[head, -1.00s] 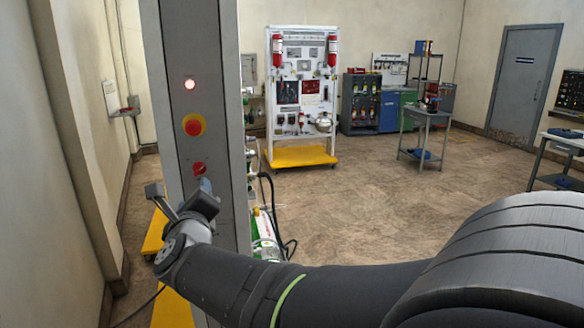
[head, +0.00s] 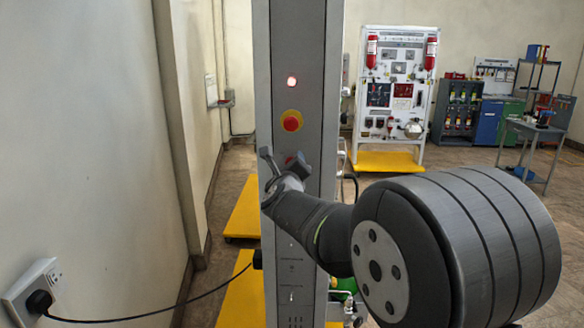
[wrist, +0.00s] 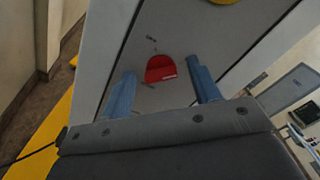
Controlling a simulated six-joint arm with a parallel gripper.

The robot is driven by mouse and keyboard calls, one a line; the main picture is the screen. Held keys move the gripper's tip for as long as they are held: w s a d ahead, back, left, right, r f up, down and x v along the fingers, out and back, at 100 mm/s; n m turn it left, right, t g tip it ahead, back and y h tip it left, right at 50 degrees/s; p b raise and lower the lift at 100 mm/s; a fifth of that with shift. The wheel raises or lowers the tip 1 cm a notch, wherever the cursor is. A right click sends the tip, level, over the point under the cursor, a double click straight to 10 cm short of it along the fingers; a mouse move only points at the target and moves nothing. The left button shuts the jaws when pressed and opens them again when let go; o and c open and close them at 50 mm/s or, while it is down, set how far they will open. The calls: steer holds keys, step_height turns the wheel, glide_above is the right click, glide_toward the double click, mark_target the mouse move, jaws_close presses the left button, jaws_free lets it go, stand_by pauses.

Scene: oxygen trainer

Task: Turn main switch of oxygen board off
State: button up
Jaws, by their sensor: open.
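The oxygen board (head: 318,215) is a tall grey panel standing upright in the middle of the head view. Its main switch (head: 291,159) is a small red knob on the front face, partly hidden by my gripper (head: 284,166). In the wrist view the red switch (wrist: 160,68) shows between the two blue fingers of my gripper (wrist: 163,85). The gripper is open, with one finger on each side of the switch. I cannot tell whether the fingers touch it or the panel.
Above the switch are a red button on a yellow ring (head: 291,121) and a lit lamp (head: 291,82). A black cable (head: 150,317) runs from a wall socket (head: 36,287) at left towards the board. Another equipment board (head: 392,100) stands behind, with open floor between.

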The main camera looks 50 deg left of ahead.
steer(key=c, duration=1)
steer(key=shift+n, duration=0.4)
steer(key=n, duration=1.7)
steer(key=shift+f, duration=0.35)
